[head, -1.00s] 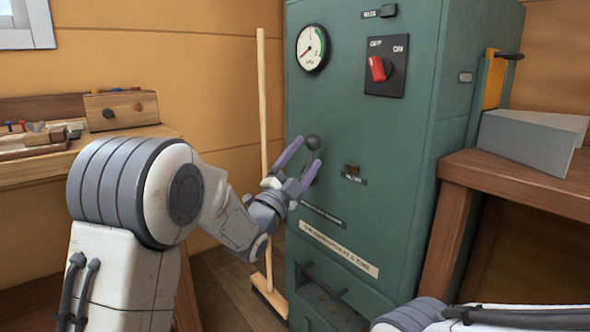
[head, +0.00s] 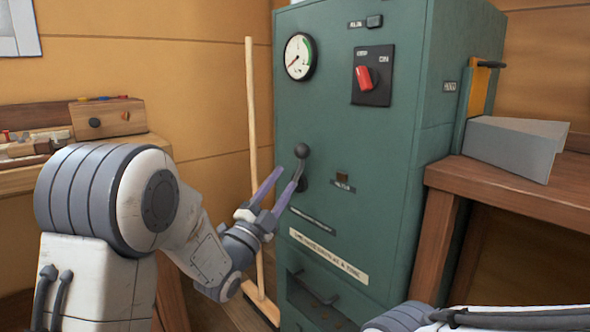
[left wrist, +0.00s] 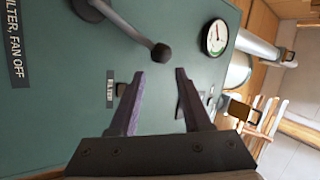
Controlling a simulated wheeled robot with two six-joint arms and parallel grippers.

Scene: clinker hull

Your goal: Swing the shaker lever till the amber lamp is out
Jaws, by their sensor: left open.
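The shaker lever is a dark grey arm with a round knob (head: 301,150) on the green cabinet front; it points up in the head view. The knob also shows in the left wrist view (left wrist: 160,52), just beyond the fingertips. My left gripper (head: 289,170) is open beside the lever, fingers pointing up towards it; its fingers (left wrist: 158,74) hold nothing. A small square brown-amber lamp (head: 342,176) sits right of the lever above a small label; no glow shows on it. My right gripper is out of the picture.
The cabinet (head: 390,150) carries a round gauge (head: 299,56) and a red switch (head: 367,78). A broom (head: 251,110) leans left of the cabinet. A wooden bench (head: 520,190) with a grey metal piece (head: 512,145) stands right; another bench with tools stands left.

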